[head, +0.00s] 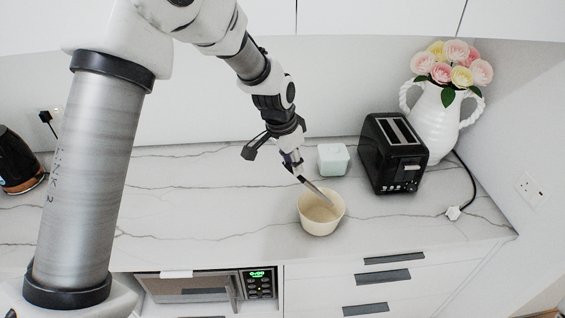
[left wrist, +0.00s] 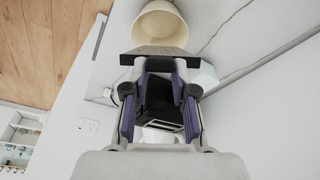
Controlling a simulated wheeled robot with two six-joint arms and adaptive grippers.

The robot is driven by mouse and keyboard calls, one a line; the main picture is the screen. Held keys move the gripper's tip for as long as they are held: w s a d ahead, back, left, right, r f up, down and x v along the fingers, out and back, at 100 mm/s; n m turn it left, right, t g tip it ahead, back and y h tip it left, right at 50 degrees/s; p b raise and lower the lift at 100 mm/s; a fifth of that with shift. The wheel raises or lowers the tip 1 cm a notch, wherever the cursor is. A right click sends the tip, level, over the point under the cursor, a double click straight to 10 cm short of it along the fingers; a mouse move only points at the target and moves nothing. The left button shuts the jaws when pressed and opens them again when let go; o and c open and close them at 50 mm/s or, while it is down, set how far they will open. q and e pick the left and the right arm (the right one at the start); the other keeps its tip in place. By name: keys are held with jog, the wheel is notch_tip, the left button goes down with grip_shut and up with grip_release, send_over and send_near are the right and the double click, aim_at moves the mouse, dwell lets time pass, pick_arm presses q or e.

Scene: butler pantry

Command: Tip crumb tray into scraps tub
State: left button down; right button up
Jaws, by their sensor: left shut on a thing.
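The crumb tray (head: 313,188) is a thin grey plate, tilted steeply down to the right. Its lower end is over or inside the mouth of the cream scraps tub (head: 318,226), which stands upright on the counter. My left gripper (head: 295,168) is shut on the tray's upper end, above the tub's back left rim. In the left wrist view the tray (left wrist: 158,51) is a dark band across my fingertips (left wrist: 160,65), with the tub (left wrist: 160,22) just beyond. I cannot tell whether crumbs are in the tub. My right gripper is out of view.
A black toaster (head: 394,160) stands right of the tub, and a small pale green box (head: 333,160) behind it. A white vase of flowers (head: 437,122) stands at the back right. A black kettle (head: 16,165) is far left. The counter (head: 205,205) left of the tub is clear.

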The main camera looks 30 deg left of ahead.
pick_arm(q)
jog(key=w+d+r+g+y, duration=0.2)
jog(key=w+d+g, duration=0.1)
jog(key=w, duration=0.4)
jog(key=shift+w+d+r+g, duration=0.25)
jog(key=shift+w+d+g, duration=0.15)
jog(key=shift+g, duration=0.3)
jog(key=shift+f, duration=0.1)
dwell(0.4)
